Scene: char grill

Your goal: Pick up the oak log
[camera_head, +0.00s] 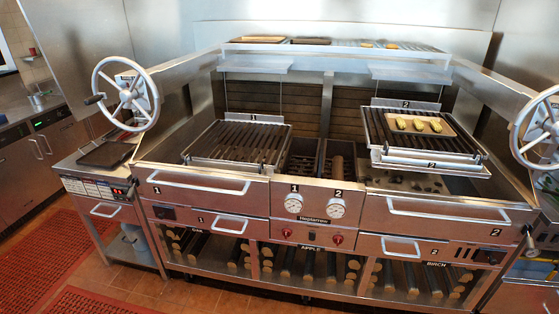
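The oak logs lie in the left bay of the open rack under the grill, below the label OAK. One group of oak logs (178,244) is at the left side of that bay, with pale round cut ends facing out. The upper parts of the stacks are partly hidden by the grill front. Neither of my grippers shows in the head view.
Bays marked APPLE and BIRCH hold similar logs (398,275). The steel grill (215,190) has drawer handles projecting above the bays. Handwheels (125,94) stand at both sides. A tray of food (422,124) rests on the right grate. Tiled floor (190,291) is clear in front.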

